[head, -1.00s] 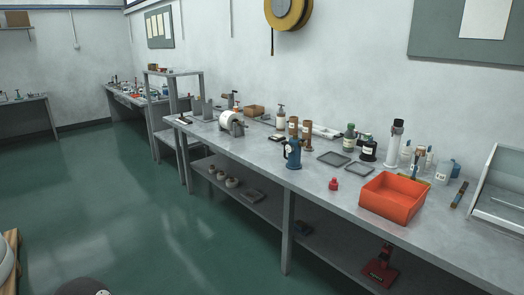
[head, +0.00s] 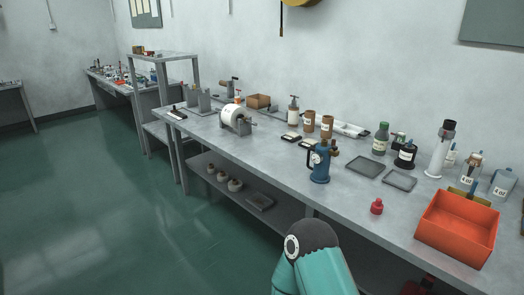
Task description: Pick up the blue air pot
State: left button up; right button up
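The blue air pot (head: 320,168) stands upright on the grey workbench, near its front edge, in the middle of the head view. It has a pale round label or dial on its side and a brownish fitting at its top. Neither of my grippers shows in the head view. A teal link of one of my arms with a dark rounded cap rises from the bottom edge, below and in front of the pot. Nothing is touching the pot from my side.
The workbench (head: 285,165) holds brown cylinders (head: 326,126) behind the pot, dark trays (head: 364,167) to its right, a small red item (head: 376,207) and an orange bin (head: 458,228). A white roll (head: 234,115) stands to the left. Green floor is open at left.

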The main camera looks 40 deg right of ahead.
aim_at(321, 159)
jog(key=z, duration=0.05)
jog(key=i, duration=1.35)
jog(key=z, duration=1.1)
jog(key=i, duration=0.6)
jog(key=z, duration=0.35)
jog(key=k, duration=0.95)
jog(key=z, duration=0.2)
jog(key=i, duration=0.95)
jog(key=u, duration=0.05)
